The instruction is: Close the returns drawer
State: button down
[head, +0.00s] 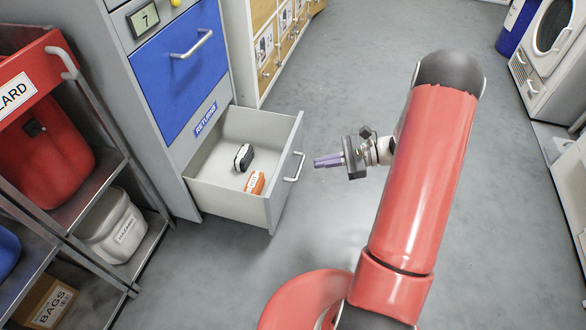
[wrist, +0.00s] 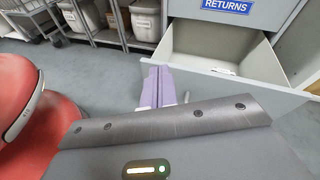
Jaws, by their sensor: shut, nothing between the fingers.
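The returns drawer (head: 222,196) is pulled out at the bottom of a grey cabinet, under a blue "RETURNS" label (head: 205,119). A black-and-white item (head: 243,158) and an orange item (head: 255,183) lie inside. Its bar handle (head: 296,167) is on the front panel. My gripper (head: 318,161) has purple fingers, shut and empty, pointing at the drawer front from the right, a small gap from the handle in the head view. In the wrist view the closed fingers (wrist: 158,88) overlap the drawer front (wrist: 235,84); whether they touch it is unclear.
A blue upper drawer (head: 178,70) is shut above. A metal shelf (head: 150,243) with a red bin (head: 45,150) and a grey hazard bin (head: 112,228) stands at left. Wooden drawers (head: 270,45) stand behind. A white machine (head: 548,60) is at right. The floor around my arm is clear.

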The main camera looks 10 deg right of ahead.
aim_at(283, 164)
jog(key=w+d+f+m+t+b, duration=0.1)
jog(key=d+f+m+t, duration=0.2)
jog(key=f, duration=0.2)
jog(key=w+d+f+m+t, duration=0.1)
jog(key=d+f+m+t, duration=0.2)
jog(key=f, duration=0.2)
jog(key=shift+y, duration=0.4)
jog(key=x, duration=1.4)
jog(key=shift+s+a+f+b, duration=0.15)
jog(key=shift+s+a+b, duration=0.15)
jog(key=shift+a, duration=0.1)
